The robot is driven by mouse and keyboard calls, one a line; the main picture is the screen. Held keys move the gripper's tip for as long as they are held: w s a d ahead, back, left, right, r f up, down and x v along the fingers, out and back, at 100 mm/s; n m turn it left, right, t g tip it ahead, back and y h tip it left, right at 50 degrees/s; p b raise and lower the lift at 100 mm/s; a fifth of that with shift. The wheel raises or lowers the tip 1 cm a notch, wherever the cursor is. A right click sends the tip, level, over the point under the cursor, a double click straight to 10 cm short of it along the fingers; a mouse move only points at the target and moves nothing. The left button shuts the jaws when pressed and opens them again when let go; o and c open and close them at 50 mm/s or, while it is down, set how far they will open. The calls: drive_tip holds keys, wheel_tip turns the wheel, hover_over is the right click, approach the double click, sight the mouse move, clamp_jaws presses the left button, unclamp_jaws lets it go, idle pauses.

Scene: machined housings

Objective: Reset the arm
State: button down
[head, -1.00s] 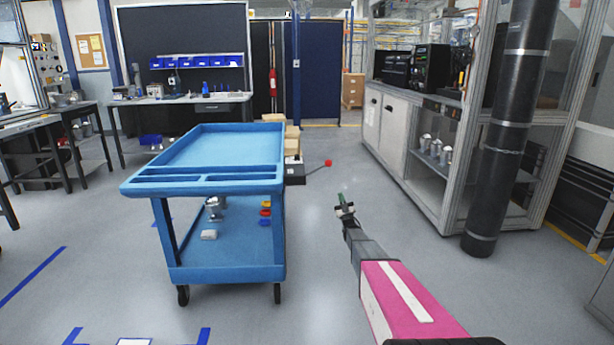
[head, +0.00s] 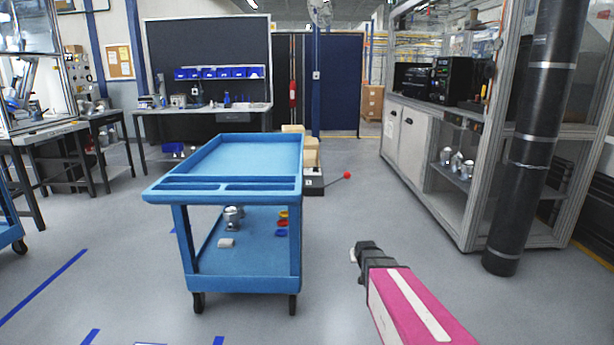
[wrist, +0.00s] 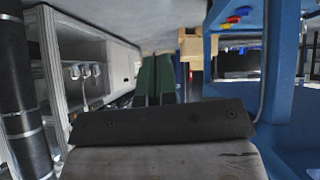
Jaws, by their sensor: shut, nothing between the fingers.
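My gripper (head: 354,256) shows in the head view over the open floor, to the right of the blue cart. It is seen small and partly hidden behind my pink arm. In the wrist view its two green fingers (wrist: 155,78) lie side by side, shut, with nothing between them. The gripper is apart from the cart and the cabinet.
A blue cart (head: 222,188) with an empty top stands left of my arm; its lower shelf holds a metal part (head: 232,217) and several coloured cups (head: 282,224). A grey cabinet (head: 410,140) and black column (head: 535,150) stand at right. Floor between is clear.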

drive_tip(key=s+a+g, duration=0.3)
drive_tip(key=s+g, duration=0.6)
drive_tip(key=s, duration=1.6)
drive_tip(key=shift+s+a+r+y, duration=0.15)
drive_tip(key=shift+s+r+y, duration=0.05)
drive_tip(key=shift+r+y, duration=0.25)
